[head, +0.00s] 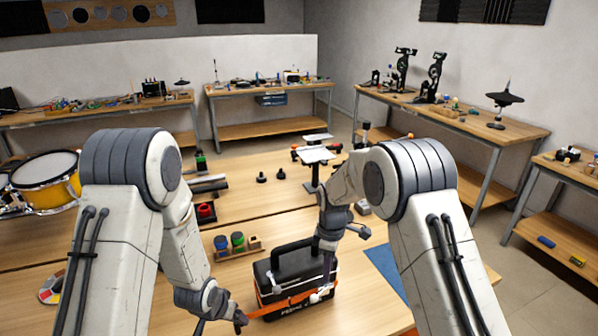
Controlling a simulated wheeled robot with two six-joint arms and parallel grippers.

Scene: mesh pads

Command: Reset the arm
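My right gripper (322,293) reaches down at the front right of a black case (289,272) with a carry handle and an orange strap. Its fingertips overlap the case front, and I cannot tell whether they touch or hold the strap. My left gripper (220,322) is low at the bottom of the picture, left of the case. Its two fingers look spread apart, one close to the left end of the orange strap. Both arms are bent and reach forward over the wooden table (150,265).
A small rack with coloured jars (237,243) stands behind the case. A blue mat (386,268) lies to the right. A yellow drum (47,181) is at the far left. A stand with a white top (315,155) rises behind my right arm. Workbenches line the walls.

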